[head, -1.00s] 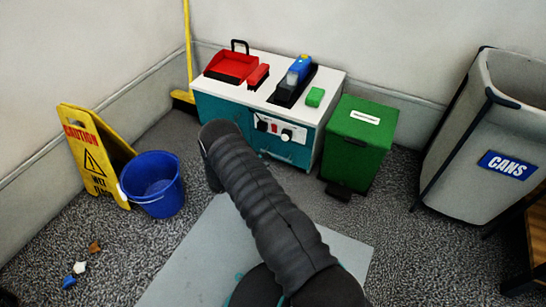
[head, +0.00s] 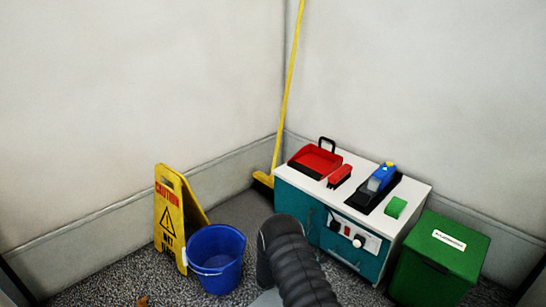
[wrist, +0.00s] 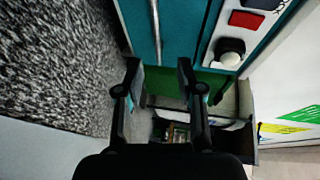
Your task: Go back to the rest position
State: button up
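My gripper (wrist: 160,78) shows in the wrist view with its two fingers apart and nothing between them. It is close to the teal front of the cabinet (wrist: 178,25), whose handle and white knob panel show past the fingers. In the head view my dark ribbed arm rises from the bottom edge in front of the cabinet (head: 294,190). The gripper itself is hidden there behind the arm.
A blue bucket (head: 216,258) and a yellow caution sign (head: 168,215) stand left of my arm. A green bin (head: 432,270) stands right of the cabinet. A yellow broom (head: 287,95) leans in the corner. A red dustpan (head: 314,162) lies on the cabinet top.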

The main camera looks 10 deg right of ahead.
jog(key=s+f+m+g+y, duration=0.2)
jog(key=s+f+m+g, duration=0.2)
jog(key=s+m, duration=0.55)
jog(key=s+a+r+m+g+y, duration=0.1)
jog(key=s+r+m+g, duration=0.25)
jog(key=r+m, duration=0.3)
jog(key=s+a+r+m+t+y+p, duration=0.2)
jog(key=s+r+m, duration=0.6)
jog(key=r, duration=0.9)
jog(key=s+a+r+m+t+y+p, duration=0.2)
jog(key=s+a+r+m+t+y, duration=0.2)
jog(key=r, duration=1.3)
jog(key=s+a+r+m+t+y+p, duration=0.2)
jog(key=s+r+m+y, duration=0.4)
jog(key=s+r+m, duration=0.5)
jog(key=shift+s+a+r+m+t, duration=0.5)
jog(key=shift+a+r, duration=0.25)
jog(key=shift+r, duration=2.4)
